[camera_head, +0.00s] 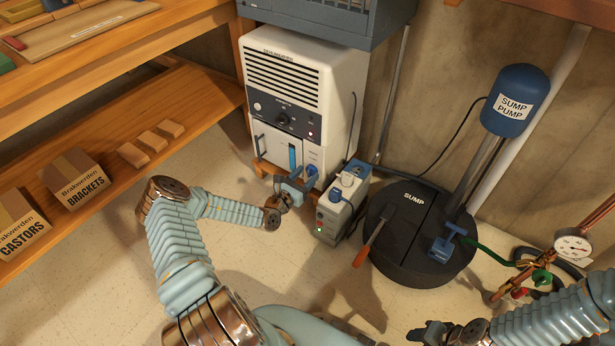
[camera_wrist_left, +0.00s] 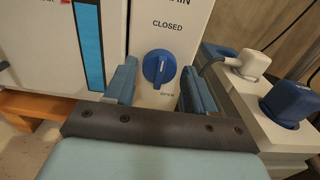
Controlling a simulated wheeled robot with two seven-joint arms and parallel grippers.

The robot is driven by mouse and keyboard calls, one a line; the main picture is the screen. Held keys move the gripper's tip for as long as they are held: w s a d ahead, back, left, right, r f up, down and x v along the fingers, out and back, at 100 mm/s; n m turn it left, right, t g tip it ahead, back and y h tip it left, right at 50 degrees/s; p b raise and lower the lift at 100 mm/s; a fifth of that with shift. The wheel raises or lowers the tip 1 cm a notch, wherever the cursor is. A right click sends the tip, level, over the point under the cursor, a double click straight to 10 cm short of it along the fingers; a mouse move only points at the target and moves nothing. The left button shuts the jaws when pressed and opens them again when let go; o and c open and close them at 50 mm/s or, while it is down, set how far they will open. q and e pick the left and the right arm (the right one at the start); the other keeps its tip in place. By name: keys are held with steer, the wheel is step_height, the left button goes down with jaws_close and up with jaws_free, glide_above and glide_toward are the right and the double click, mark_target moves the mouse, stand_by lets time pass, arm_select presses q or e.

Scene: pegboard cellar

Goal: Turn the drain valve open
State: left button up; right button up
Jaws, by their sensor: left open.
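The drain valve is a round blue knob (camera_wrist_left: 159,68) on the white front panel of the dehumidifier (camera_head: 290,90), with CLOSED printed above it and OPEN below. Its raised grip stands about upright. In the head view the knob (camera_head: 311,170) shows low on the unit's right side. My left gripper (camera_head: 296,184) is open in front of the panel. In the left wrist view its blue fingers (camera_wrist_left: 160,86) stand either side of the knob, with a gap on both sides. My right gripper (camera_head: 432,333) is at the bottom edge, partly shown, its jaws unclear.
The black sump lid (camera_head: 405,215), a red-handled tool (camera_head: 368,243) and a gauge (camera_head: 572,246) lie further right. Floor at left is clear before the shelf (camera_head: 120,150).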

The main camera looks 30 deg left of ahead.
arm_select(q)
steer(key=shift+w, duration=0.55)
